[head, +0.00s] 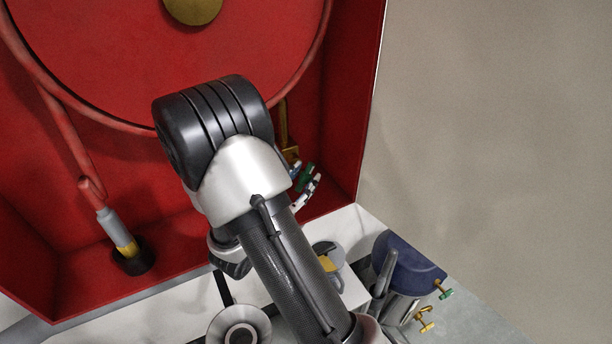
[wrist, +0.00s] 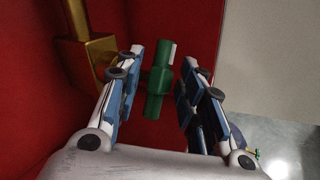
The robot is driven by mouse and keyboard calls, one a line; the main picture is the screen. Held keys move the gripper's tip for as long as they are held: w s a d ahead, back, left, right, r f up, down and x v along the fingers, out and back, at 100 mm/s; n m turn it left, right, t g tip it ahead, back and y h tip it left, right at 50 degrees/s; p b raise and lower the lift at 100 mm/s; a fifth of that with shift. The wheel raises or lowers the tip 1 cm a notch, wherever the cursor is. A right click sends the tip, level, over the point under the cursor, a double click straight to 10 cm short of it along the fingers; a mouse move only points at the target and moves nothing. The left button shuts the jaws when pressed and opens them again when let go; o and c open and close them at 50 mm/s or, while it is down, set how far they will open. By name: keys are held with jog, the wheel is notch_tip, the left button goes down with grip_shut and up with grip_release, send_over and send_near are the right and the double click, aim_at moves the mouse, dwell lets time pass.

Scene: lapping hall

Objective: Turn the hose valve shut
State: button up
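The hose valve has a brass body (wrist: 92,55) on a brass pipe and a green handle (wrist: 158,80), inside a red hose cabinet. In the head view the green handle (head: 306,173) shows just right of my arm, partly hidden by my gripper. My gripper (wrist: 163,62) is open, with one finger on each side of the green handle in the wrist view. My gripper (head: 304,186) is mostly hidden behind my arm in the head view.
A red hose reel (head: 110,50) fills the cabinet (head: 340,110). A grey nozzle (head: 112,224) stands in a black holder at the lower left. The cabinet's right wall is near my gripper. Below right are a blue container (head: 408,262) and small brass valves (head: 425,320).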

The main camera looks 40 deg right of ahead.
jog(key=shift+x, duration=1.05)
jog(key=shift+c, duration=0.6)
grip_shut()
